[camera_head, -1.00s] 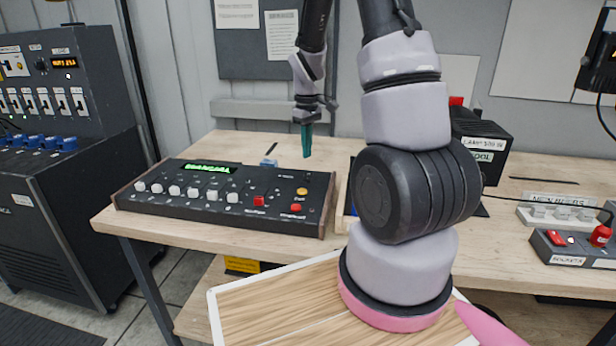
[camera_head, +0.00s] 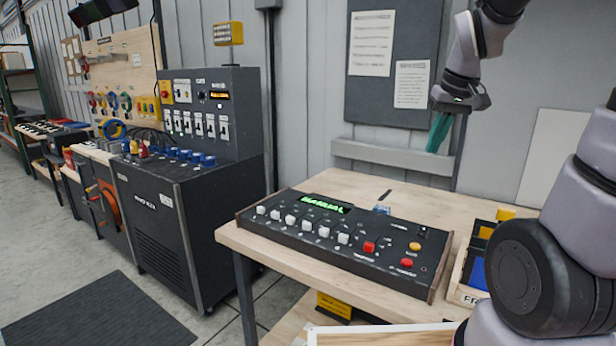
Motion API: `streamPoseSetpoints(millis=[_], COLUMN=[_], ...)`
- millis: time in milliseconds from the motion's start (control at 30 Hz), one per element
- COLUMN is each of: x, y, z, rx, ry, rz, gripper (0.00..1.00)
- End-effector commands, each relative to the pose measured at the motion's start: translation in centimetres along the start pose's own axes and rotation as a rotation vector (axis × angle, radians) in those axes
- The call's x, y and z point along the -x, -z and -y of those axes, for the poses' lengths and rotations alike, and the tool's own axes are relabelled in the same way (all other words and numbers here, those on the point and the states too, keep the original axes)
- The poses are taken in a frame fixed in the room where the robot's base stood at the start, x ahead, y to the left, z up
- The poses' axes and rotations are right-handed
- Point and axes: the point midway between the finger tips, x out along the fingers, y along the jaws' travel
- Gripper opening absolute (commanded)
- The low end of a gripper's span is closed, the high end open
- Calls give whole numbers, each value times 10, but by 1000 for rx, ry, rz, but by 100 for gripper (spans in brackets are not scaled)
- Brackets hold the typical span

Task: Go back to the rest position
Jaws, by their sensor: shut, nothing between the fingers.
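My gripper (camera_head: 440,131) hangs at the upper right in the head view, fingers pointing down. Its teal fingers are together, with nothing visible between them. It is raised above the wooden workbench (camera_head: 250,239), in front of the wall and beside the dark notice board (camera_head: 385,107). The black control box (camera_head: 330,246) with white knobs, red and yellow buttons and a green lit display lies on the bench, below and left of the gripper, apart from it. My arm fills the right edge and hides part of the bench.
A wooden tray (camera_head: 463,292) with blue and yellow items stands right of the control box. A dark console (camera_head: 200,210) with switches and blue knobs stands left. Further left is a tool board (camera_head: 120,72). A dark mat (camera_head: 95,318) lies on open floor.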

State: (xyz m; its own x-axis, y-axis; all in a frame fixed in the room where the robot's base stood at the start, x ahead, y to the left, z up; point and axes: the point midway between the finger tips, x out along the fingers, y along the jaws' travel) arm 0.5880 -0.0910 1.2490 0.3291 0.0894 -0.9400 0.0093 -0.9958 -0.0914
Motion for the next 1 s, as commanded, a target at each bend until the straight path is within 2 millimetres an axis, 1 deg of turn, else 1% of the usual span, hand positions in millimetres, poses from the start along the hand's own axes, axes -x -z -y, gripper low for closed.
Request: streamPoseSetpoints(millis=[33,200,300,400,500,633,1000], x=[16,58,78,93,102,109,110], y=[-7,-33,-50,-66,-78,-86,-88], z=[5,20,27,34,38,41,41], rx=[-32,-152,-218,-274,-315,-345,-354], ry=[9,47,73,99,119,135,138], rz=[-34,-124,-172,-211,-238,-255,-258], gripper=[0,0,0,0,0,0,0])
